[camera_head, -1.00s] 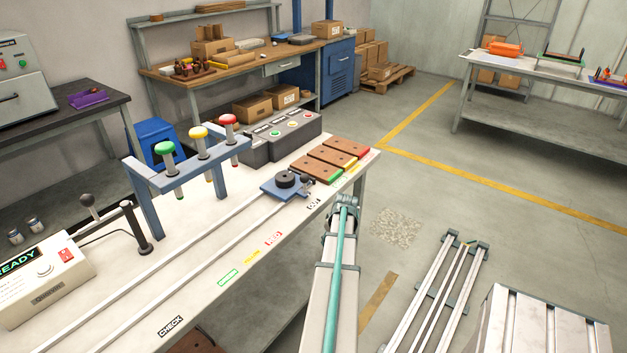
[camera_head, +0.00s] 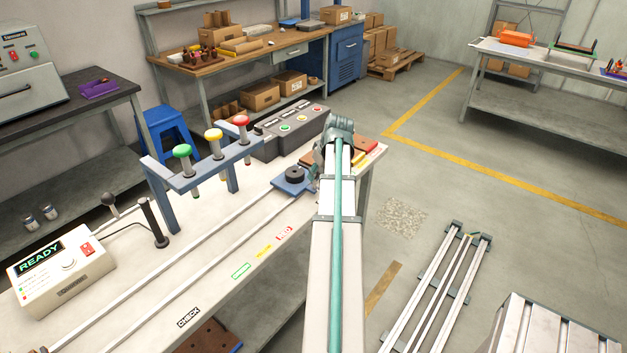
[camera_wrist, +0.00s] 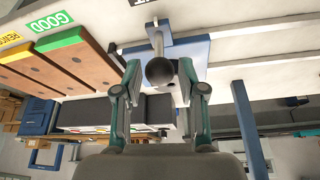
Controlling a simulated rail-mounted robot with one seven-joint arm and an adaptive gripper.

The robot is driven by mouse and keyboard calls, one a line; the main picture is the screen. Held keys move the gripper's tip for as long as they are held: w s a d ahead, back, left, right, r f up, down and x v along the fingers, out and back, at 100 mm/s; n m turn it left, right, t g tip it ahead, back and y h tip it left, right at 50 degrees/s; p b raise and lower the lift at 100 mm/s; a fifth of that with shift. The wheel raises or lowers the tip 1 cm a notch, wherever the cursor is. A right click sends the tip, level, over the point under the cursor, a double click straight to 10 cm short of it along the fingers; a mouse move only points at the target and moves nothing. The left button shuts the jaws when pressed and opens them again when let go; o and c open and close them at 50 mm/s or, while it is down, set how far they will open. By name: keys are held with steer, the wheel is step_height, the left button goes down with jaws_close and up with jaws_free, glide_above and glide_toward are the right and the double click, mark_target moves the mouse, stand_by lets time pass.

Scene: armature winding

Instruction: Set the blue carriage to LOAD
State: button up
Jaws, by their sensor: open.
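The blue carriage (camera_head: 288,187) sits on two pale rails at the far end of the white bench, with a black round piece (camera_head: 293,173) on top. In the wrist view the blue carriage (camera_wrist: 196,52) is just beyond my fingers, and its rod ends in a black ball knob (camera_wrist: 160,71). My gripper (camera_wrist: 158,66) is open, with one finger on each side of the knob. I cannot tell whether a finger touches it. In the head view my arm hides the gripper and part of the carriage's right side.
Brown boards with coloured ends (camera_head: 367,146) lie beside the carriage; a green GOOD label (camera_wrist: 51,22) is near them. A frame with green, yellow and red knobs (camera_head: 213,150) stands left of the rails. A CHECK label (camera_head: 188,317) is at the near end. A READY box (camera_head: 62,270) stands left.

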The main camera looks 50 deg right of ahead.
mark_target(299, 174)
steer(key=shift+p+x, duration=0.35)
steer(key=shift+x, duration=2.15)
steer(key=shift+f, duration=0.1)
jaws_close()
